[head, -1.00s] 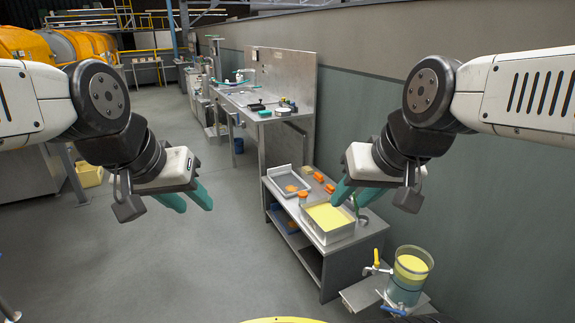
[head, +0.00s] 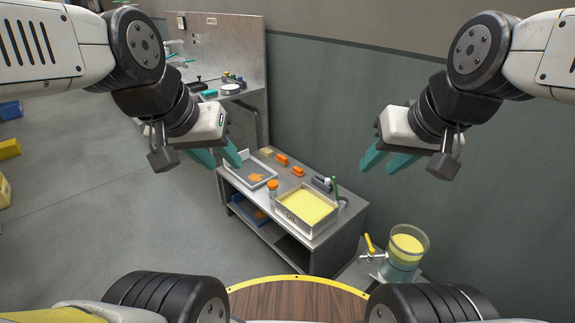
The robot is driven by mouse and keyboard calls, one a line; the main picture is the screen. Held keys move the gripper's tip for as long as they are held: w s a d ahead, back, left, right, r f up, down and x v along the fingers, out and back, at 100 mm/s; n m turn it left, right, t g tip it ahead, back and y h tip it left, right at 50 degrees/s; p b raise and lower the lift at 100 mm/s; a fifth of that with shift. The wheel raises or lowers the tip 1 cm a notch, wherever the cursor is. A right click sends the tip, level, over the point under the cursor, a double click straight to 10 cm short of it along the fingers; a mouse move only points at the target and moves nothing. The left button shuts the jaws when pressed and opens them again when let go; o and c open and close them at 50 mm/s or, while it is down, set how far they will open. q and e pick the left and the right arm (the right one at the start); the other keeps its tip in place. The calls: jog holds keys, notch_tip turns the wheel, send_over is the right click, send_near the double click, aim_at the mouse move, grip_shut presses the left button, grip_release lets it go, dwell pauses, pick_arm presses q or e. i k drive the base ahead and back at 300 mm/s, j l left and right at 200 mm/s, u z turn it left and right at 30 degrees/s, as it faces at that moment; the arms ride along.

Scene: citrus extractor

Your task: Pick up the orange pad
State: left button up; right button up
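A flat orange piece (head: 256,177) lies in the grey tray (head: 236,171) at the table's left end. Which of these is the orange pad I cannot tell. My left gripper (head: 222,161) is open and empty, its teal fingers appearing over the tray's left edge in the picture. My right gripper (head: 380,168) is open and empty, appearing right of the table against the green wall.
A yellow-filled dispenser (head: 406,250) stands at front right.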

aim_at(299, 172)
jog(key=z, duration=0.4)
jog(key=i+j+z, duration=0.15)
jog(key=z, duration=0.25)
jog(key=i+j+z, duration=0.1)
jog(key=j+z, duration=0.2)
jog(key=z, duration=0.15)
jog(key=j+z, duration=0.75)
jog(key=j, duration=1.05)
jog(key=j+z, duration=0.35)
jog(key=j, duration=1.1)
jog(key=k+j, duration=0.1)
jog(key=j, duration=0.85)
jog(key=k, duration=0.05)
